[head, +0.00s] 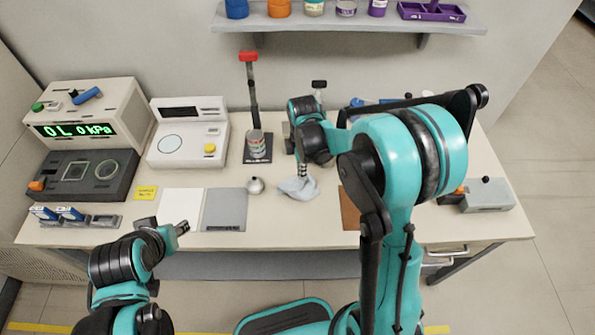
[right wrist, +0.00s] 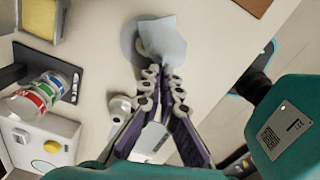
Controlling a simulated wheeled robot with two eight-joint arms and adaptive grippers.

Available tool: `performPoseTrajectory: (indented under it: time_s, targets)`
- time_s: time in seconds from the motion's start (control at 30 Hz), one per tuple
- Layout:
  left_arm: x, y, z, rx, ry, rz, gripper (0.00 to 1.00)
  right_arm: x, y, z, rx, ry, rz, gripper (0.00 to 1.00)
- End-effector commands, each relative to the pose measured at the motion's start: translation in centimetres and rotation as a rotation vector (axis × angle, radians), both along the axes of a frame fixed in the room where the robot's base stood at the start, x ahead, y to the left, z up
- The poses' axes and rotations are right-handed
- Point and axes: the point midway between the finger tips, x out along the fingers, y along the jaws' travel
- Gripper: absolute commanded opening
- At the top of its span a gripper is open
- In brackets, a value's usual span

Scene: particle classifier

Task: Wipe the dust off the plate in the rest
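A pale blue-grey cloth (head: 296,190) is bunched near the middle of the table. In the right wrist view, the cloth (right wrist: 165,40) rises between the fingertips of my right gripper (right wrist: 165,77). These are close together and appear shut on it. In the head view, my right gripper (head: 302,172) points down at the cloth. A panel with a dull yellowish face in a grey frame (right wrist: 40,20) is partly in the right wrist view; it may be the plate in its rest. My left gripper (head: 182,228) is empty over the front edge; its finger gap is unclear.
A small silver knobbed piece (head: 255,186) stands just left of the cloth. Banded cans (head: 257,143) stand on a dark stand behind it. A white instrument (head: 188,145), a grey mat (head: 224,210) and a brown mat (head: 350,208) are nearby. My right arm hides the table's back right.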

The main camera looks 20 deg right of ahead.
Motion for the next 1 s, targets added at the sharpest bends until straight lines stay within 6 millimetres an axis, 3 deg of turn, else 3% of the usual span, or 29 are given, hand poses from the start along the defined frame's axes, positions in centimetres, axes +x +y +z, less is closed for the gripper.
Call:
performPoseTrajectory:
  time_s: [0.03,0.53,0.87,0.9,1.0]
  targets:
    - [0.0,0.0,-1.0,0.000,0.000,0.000,0.40,0.0,0.0,-1.1,0.000,0.000,0.001,0.00]
    - [0.0,0.0,-5.9,0.000,0.000,0.000,0.40,0.0,0.1,-7.1,0.000,0.000,0.003,0.00]
    - [0.0,0.0,-6.1,0.000,0.000,0.000,0.40,0.0,0.1,-7.4,0.000,0.000,0.003,0.00]
    - [0.0,0.0,-6.1,0.000,0.000,0.000,0.40,0.0,0.1,-7.4,0.000,0.000,0.003,0.13]
    - [0.0,0.0,-6.1,0.000,0.000,0.000,0.40,0.0,0.1,-7.4,0.000,0.000,0.003,0.40]
